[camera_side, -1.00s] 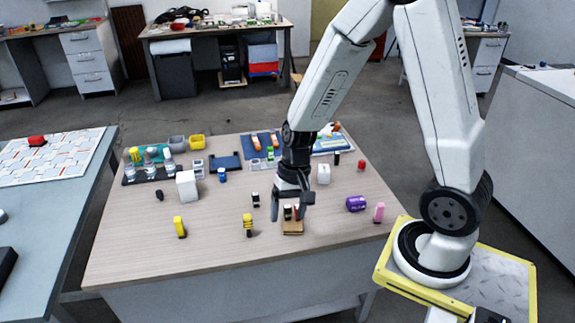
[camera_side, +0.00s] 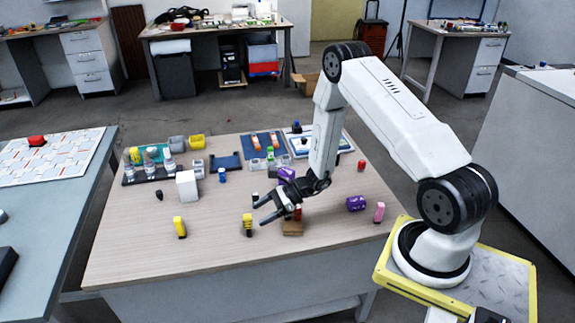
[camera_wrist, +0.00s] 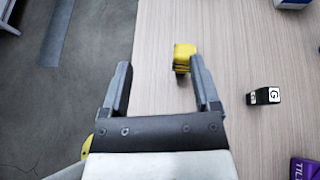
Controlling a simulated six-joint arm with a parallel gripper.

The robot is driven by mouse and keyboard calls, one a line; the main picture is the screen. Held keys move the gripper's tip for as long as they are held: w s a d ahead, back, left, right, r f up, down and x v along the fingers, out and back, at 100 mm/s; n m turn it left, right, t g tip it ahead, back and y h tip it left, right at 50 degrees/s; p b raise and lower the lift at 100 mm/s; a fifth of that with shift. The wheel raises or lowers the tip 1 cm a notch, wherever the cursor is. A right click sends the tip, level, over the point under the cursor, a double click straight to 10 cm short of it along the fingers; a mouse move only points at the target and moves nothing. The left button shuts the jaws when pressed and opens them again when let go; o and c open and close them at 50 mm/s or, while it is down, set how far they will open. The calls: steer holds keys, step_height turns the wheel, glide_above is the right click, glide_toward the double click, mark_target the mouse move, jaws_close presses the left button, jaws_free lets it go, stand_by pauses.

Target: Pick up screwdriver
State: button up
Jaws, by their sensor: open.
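A yellow upright piece with black bands (camera_side: 248,224) stands near the front of the wooden table. It also shows in the wrist view (camera_wrist: 184,57), just inside the right finger's line of sight; I cannot tell whether it is the screwdriver's handle. My gripper (camera_side: 265,212) is tilted, its fingers pointing left towards this piece. In the wrist view my gripper (camera_wrist: 160,66) is open with nothing held. A small wooden block (camera_side: 292,229) with a red piece on it stands beside and partly behind my gripper. No screwdriver shaft is clearly visible.
Another yellow piece (camera_side: 179,227) stands further left. A black-and-white block (camera_wrist: 264,97) lies right of my gripper in the wrist view. A purple piece (camera_side: 356,203) and a pink piece (camera_side: 379,212) stand on the right. The table's left front is mostly clear.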

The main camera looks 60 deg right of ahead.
mark_target(248, 226)
steer(key=shift+w+d+f+m+t+h, duration=0.15)
steer(key=shift+w+d+f+m+t, duration=0.1)
steer(key=shift+d+f+m+t, duration=0.3)
steer(key=shift+w+d+f+m+t+h, duration=0.15)
steer(key=shift+w+d+f+m+t, duration=0.15)
steer(key=shift+d+m+t, duration=0.3)
steer(key=shift+f, duration=0.1)
steer(key=shift+x, duration=1.2)
steer(key=shift+f, duration=0.1)
steer(key=shift+x, duration=2.6)
steer(key=shift+s+a+f, duration=0.1)
steer(key=shift+s, duration=0.1)
jaws_close()
